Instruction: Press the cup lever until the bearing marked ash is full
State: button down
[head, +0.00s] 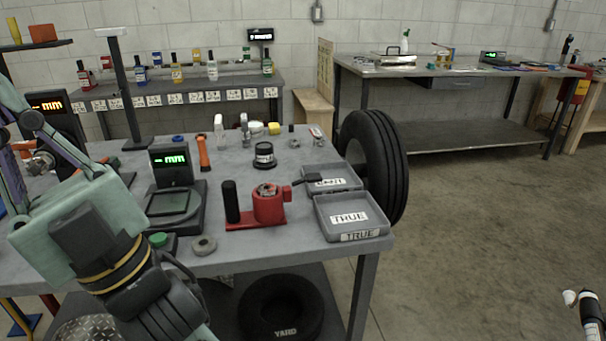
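A red device (268,208) with a round cup stands on a red base on the near table, beside an upright black cylinder (231,201). A lever with a black handle (307,179) sticks out from the cup to the right. Something metallic (266,190), possibly a bearing, sits in the cup top; its marking and fill are too small to read. A grey ring (204,245) lies at the table's front edge. My gripper (172,293) is at the lower left, in front of the table edge and apart from the device. Its fingers are not clear enough to tell open from shut.
A grey tray marked TRUE (372,226) is right of the device, with another tray (342,171) behind it. A gauge with a green display (176,203) stands left. A green button (158,239) is near the front edge. A tyre (385,165) leans at the table's right end.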

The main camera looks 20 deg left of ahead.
aim_at(316, 177)
jog(key=i+l, duration=0.55)
jog(key=l, duration=0.15)
jog(key=u, duration=1.65)
